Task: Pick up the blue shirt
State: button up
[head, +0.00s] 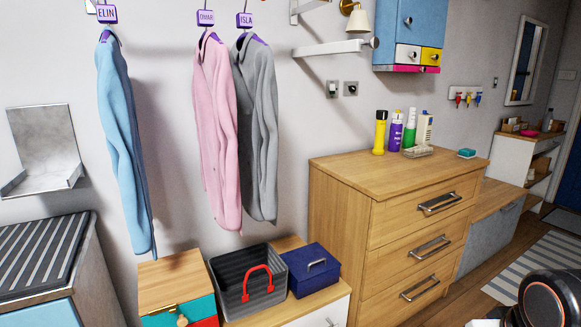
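The blue shirt (125,150) hangs on a hanger at the left, against the white wall, under a purple tag (107,14) reading ELIN. It hangs straight down, its hem just above a wooden box at the lower left. A pink shirt (217,130) hangs to its right under a tag reading OMAR. A grey shirt (258,130) hangs beside the pink one, partly behind it, under a tag reading ISLA. A clear gap separates the blue shirt from the pink one. My gripper is not in view.
Below the shirts stand a wooden box (168,278), a dark grey bin (234,308) with a red handle and a blue box (312,270). A wooden dresser (345,205) with bottles on top stands right of them. A metal wall shelf (45,140) is at the left.

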aim_at(116, 103)
jog(key=i+j+u, duration=0.15)
jog(key=j+u, duration=0.25)
jog(key=i+j+u, duration=0.15)
jog(key=j+u, duration=0.2)
jog(key=i+j+u, duration=0.25)
jog(key=u, duration=0.15)
